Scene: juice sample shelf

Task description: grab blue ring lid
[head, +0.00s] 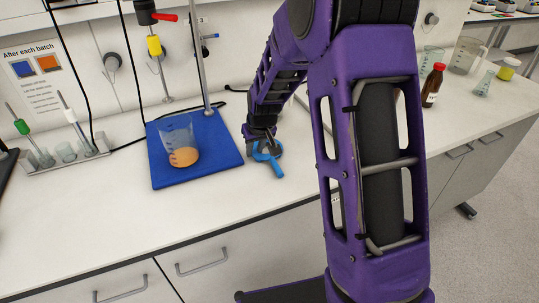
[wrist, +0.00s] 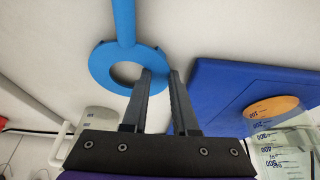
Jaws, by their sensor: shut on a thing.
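The blue ring lid (head: 277,170), a flat ring with a straight handle, is at the counter just right of the blue mat. In the wrist view the lid (wrist: 101,66) shows its ring and hole, with the handle running up out of frame. My gripper (wrist: 161,73) is shut on the right side of the ring's rim, one finger on each side of it. In the head view my gripper (head: 264,139) comes down on the ring from above and hides part of it. I cannot tell whether the lid touches the counter.
A clear beaker (head: 178,138) with orange juice stands on the blue mat (head: 222,170), close left of my gripper. A metal stand rises behind it. A rack (head: 62,161) with probes is at the left. A brown bottle (head: 433,86) stands right. The front counter is clear.

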